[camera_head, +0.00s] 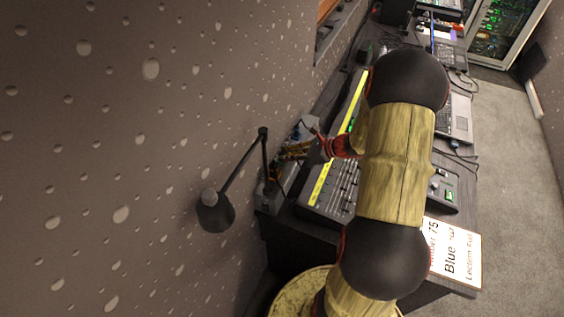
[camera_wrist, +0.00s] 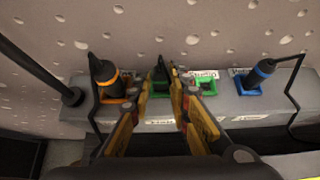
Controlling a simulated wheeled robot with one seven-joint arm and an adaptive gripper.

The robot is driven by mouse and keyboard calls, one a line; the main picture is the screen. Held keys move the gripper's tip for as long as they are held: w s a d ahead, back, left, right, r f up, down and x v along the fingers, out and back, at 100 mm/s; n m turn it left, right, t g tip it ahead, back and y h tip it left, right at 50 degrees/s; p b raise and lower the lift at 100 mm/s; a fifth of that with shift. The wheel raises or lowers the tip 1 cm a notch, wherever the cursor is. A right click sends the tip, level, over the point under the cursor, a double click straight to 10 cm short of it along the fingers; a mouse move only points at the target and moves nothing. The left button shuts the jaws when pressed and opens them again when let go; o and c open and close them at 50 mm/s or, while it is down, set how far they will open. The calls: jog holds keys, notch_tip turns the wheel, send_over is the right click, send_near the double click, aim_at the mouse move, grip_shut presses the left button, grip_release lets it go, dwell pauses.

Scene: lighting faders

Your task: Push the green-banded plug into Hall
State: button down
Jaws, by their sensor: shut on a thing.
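In the wrist view a dark plug with green at its lower part (camera_wrist: 160,73) stands between my two fingers. My gripper (camera_wrist: 168,84) is shut on it, above the grey socket box (camera_wrist: 225,102). The fingers hide the plug's lower end, so I cannot tell how deep it sits. Just right of the fingers is a green-framed socket (camera_wrist: 205,85) with a small label above it, too small to read surely.
An orange-banded plug (camera_wrist: 106,76) stands left of my gripper and a blue-banded plug (camera_wrist: 258,72) with a cable stands right. A black lamp (camera_head: 215,208) leans beside the box. The fader desk (camera_head: 330,192) lies right of it; a printed sign (camera_head: 455,252) is at the front.

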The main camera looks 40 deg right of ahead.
dwell(0.3)
jog(key=c, duration=1.7)
grip_release()
jog(key=shift+o, duration=0.6)
jog(key=shift+c, duration=1.1)
jog(key=shift+r, duration=0.1)
jog(key=p+v, duration=0.4)
jog(key=v, duration=0.3)
